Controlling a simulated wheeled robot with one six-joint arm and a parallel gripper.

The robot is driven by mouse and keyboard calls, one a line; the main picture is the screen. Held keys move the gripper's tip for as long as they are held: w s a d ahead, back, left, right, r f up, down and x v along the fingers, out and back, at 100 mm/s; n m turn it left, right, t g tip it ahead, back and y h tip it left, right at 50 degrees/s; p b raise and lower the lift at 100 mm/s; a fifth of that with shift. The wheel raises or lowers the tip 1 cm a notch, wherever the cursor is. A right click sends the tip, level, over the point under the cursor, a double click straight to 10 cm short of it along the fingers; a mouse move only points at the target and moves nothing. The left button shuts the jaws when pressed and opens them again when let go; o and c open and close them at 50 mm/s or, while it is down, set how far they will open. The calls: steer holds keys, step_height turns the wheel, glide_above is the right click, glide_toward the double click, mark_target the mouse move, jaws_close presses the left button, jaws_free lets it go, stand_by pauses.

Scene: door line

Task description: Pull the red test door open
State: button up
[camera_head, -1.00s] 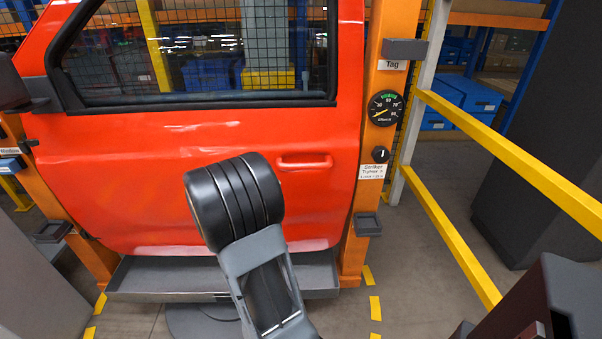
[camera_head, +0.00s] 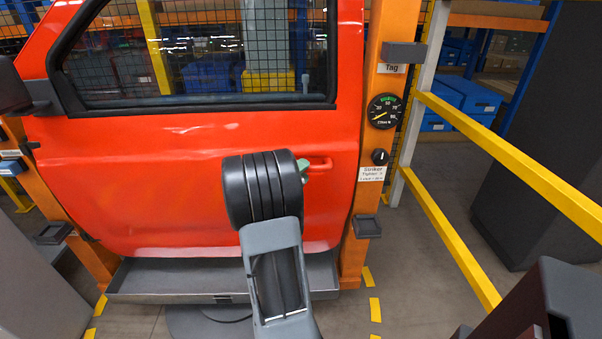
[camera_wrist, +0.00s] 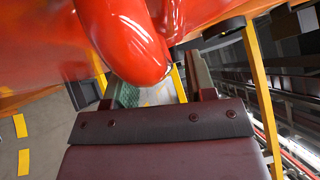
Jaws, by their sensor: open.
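The red test door (camera_head: 190,185) stands in an orange frame and looks shut. Its red pull handle (camera_head: 320,164) is at the right of the panel, its left part hidden by my arm. My gripper (camera_head: 304,168) shows only as a small greenish fingertip at the handle's left end; my wrist hides the rest. In the wrist view the rounded end of the handle (camera_wrist: 135,50) is very close and large, just beyond my open gripper (camera_wrist: 165,88). It covers part of the left finger. I cannot tell whether the handle lies between the fingers.
The orange post (camera_head: 361,205) right of the door carries a dial (camera_head: 384,111), a knob (camera_head: 380,156) and a small grey block (camera_head: 367,226). A yellow rail (camera_head: 520,160) runs along the right. A grey tray (camera_head: 150,281) lies below the door.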

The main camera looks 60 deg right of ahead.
steer(key=shift+c, duration=0.2)
jaws_close()
stand_by(0.3)
